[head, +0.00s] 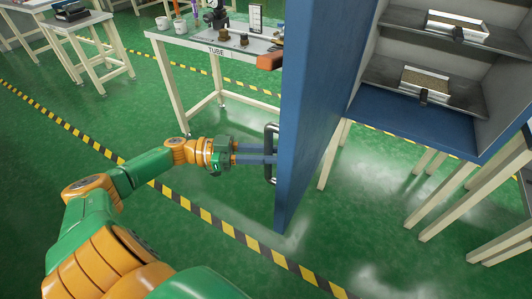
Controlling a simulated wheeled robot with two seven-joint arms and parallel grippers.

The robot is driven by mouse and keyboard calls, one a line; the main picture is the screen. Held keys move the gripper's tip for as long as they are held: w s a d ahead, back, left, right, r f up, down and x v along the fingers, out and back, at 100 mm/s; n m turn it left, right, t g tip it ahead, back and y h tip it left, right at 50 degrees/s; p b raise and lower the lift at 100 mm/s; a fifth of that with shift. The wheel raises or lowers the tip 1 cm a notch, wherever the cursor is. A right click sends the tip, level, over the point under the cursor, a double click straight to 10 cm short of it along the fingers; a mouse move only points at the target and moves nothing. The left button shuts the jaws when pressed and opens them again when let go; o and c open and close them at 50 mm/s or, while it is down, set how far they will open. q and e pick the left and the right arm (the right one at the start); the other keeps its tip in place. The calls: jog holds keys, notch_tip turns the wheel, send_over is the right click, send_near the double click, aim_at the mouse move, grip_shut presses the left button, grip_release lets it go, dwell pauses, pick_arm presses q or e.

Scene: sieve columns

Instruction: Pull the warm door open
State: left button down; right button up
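The blue door (306,110) stands swung open, seen nearly edge-on, left of the cabinet's lit interior. Its dark bar handle (268,140) is on the door's left face, near the lower part. My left gripper (268,155) reaches in from the left, with its two fingers at the handle bar, close together around it. The finger tips are partly hidden by the bar and the door. My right gripper is not in view.
The cabinet has dark shelves (395,75) holding trays of grainy material (425,80). A white table (190,38) marked TUBE, with cups and tools, stands behind the door. Yellow-black floor tape (215,228) crosses the green floor, which is clear below the door.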

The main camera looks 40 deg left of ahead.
pick_arm(q)
jog(key=c, duration=0.7)
grip_release()
jog(key=shift+w, duration=0.1)
jog(key=shift+c, duration=0.2)
jog(key=b+v, duration=0.1)
jog(key=v, duration=0.6)
jog(key=shift+f, duration=0.1)
